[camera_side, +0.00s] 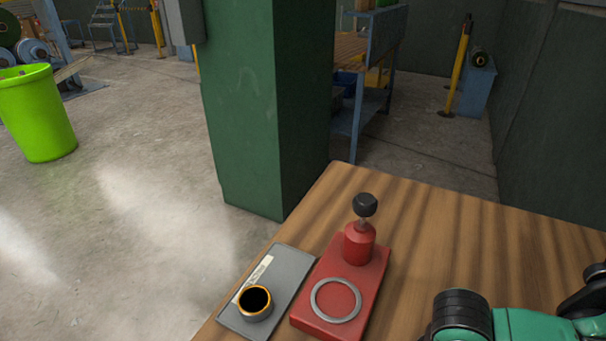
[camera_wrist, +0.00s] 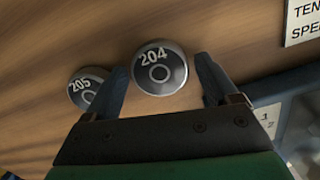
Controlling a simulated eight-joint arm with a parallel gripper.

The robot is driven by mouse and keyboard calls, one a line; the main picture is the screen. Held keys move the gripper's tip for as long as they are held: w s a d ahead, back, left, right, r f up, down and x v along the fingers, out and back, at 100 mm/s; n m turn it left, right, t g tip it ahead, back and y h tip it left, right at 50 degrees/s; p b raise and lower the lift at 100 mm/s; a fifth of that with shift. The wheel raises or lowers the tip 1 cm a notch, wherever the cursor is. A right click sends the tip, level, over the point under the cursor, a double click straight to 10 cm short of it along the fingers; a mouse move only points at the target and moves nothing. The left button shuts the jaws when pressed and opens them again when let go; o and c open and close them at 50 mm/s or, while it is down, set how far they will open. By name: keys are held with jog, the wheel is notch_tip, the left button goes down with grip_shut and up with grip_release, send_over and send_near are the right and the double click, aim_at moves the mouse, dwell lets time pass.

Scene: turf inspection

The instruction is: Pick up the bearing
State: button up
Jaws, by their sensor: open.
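In the wrist view, a round black-faced disc with a silver rim, marked 204 (camera_wrist: 159,73), lies on a wood surface. A similar disc marked 205 (camera_wrist: 88,88) lies to its left, partly behind my left finger. They look like bearings. My gripper (camera_wrist: 162,80) is open, its two blue-grey fingers appearing on either side of the 204 disc; I cannot tell whether they touch it or how high they are. In the side view, a gold-rimmed ring with a dark bore (camera_side: 255,303) sits on a grey plate (camera_side: 285,268). The gripper is outside that view.
A red fixture (camera_side: 376,280) with a black knob and a flat grey ring (camera_side: 335,300) stands beside the grey plate on the wooden table (camera_side: 440,240). The wrist view shows a white label (camera_wrist: 303,22) and a blue edge at right. A green pillar (camera_side: 255,110) stands behind.

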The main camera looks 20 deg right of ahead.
grip_shut()
dwell(0.3)
